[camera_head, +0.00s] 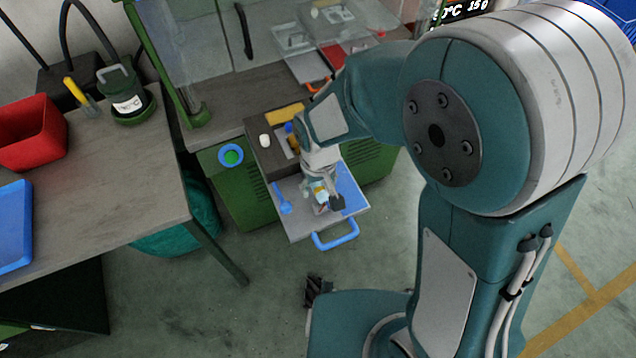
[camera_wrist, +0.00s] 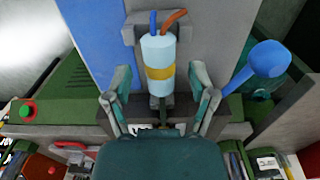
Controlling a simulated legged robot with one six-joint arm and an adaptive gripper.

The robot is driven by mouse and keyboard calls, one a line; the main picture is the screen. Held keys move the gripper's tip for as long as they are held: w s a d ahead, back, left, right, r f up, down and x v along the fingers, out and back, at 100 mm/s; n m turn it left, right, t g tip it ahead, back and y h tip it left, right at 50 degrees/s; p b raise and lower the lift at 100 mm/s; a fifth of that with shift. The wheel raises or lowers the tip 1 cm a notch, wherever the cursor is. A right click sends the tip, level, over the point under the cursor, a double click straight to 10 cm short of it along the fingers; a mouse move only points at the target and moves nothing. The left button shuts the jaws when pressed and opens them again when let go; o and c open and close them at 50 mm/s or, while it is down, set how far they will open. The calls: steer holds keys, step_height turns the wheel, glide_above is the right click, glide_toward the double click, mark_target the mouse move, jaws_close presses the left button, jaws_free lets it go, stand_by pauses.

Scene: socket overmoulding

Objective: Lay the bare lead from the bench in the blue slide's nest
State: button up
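The lead (camera_wrist: 157,52) is a short pale blue cylinder with a yellow band and a blue and an orange-brown wire end. It lies at a small grey nest block (camera_wrist: 131,32) on the pulled-out slide; how fully it is seated is unclear. My gripper (camera_wrist: 160,92) is open, its fingers on either side of the lead with visible gaps. In the head view my gripper (camera_head: 326,199) is low over the slide (camera_head: 298,225), which has a blue patch and a blue handle (camera_head: 335,236). The lead (camera_head: 318,187) is partly hidden there.
A blue ball-ended lever (camera_head: 284,206) stands at the slide's left, close to my right finger in the wrist view (camera_wrist: 268,60). The bench (camera_head: 90,170) at left holds a red bin (camera_head: 32,134) and a blue tray (camera_head: 14,228). A green button (camera_head: 232,156) is on the machine.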

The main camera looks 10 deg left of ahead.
steer(key=shift+r, duration=0.1)
step_height(320, 180, up, 12)
stand_by(0.5)
stand_by(0.5)
steer(key=s+d+r+m+t, duration=0.2)
steer(key=s+d+r+m, duration=0.1)
steer(key=d, duration=0.7)
steer(key=s+d+r+m+t, duration=0.3)
steer(key=s+d+r, duration=0.2)
steer(key=d, duration=0.5)
steer(key=shift+s+d+r+t, duration=0.2)
steer(key=shift+r+t, duration=0.1)
steer(key=shift+r, duration=0.85)
